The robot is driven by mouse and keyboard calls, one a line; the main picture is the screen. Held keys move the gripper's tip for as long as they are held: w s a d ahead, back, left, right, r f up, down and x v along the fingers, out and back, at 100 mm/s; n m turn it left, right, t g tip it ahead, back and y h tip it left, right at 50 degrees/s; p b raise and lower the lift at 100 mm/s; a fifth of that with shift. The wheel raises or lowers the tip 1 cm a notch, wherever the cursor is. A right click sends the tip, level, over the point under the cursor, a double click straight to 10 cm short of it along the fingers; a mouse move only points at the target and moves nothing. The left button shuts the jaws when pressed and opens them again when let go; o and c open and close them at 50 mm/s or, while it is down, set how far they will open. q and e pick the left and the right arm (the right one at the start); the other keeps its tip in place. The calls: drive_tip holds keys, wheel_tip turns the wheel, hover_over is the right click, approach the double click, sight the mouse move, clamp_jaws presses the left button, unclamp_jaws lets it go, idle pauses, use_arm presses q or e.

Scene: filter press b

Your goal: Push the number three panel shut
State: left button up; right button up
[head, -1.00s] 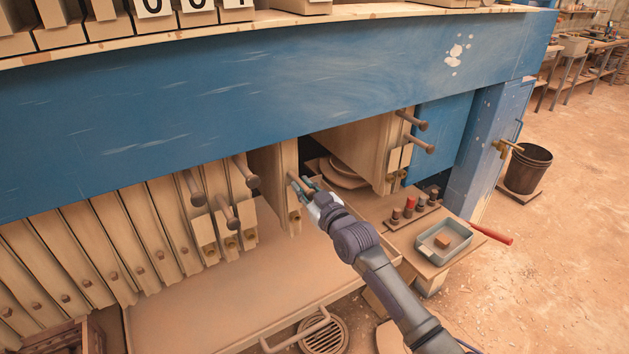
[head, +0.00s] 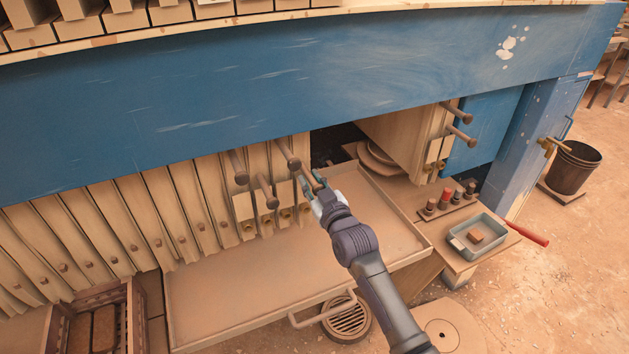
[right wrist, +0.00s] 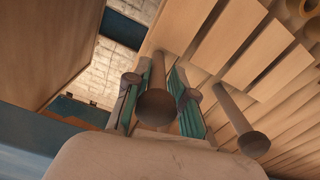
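The panel that my right gripper works on is a tan upright plate (head: 306,206) with a round handle peg, at the right end of the row under the blue beam. I see no number on it. My right gripper (head: 316,188) has its fingers on both sides of this peg. In the right wrist view, the peg's round end (right wrist: 157,106) shows between the two teal-padded fingers, which close in around the shaft. The panel stands close against its left neighbour (head: 280,190); whether they touch is hard to tell. My left gripper is out of view.
Another peg (right wrist: 253,144) stands beside my right gripper. A gap separates the row from a separate panel block (head: 405,130) on the right. Below lies a tan drip tray (head: 250,285). A side shelf holds a grey-blue dish (head: 478,237); a black bucket (head: 572,168) stands right.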

drive_tip(key=shift+o, duration=1.4)
drive_tip(key=shift+a, duration=0.35)
drive_tip(key=shift+d, duration=0.1)
drive_tip(key=shift+d, duration=0.1)
drive_tip(key=shift+s+d, duration=0.15)
drive_tip(key=shift+s, duration=0.15)
drive_tip(key=v, duration=1.1)
drive_tip(key=shift+s, duration=0.2)
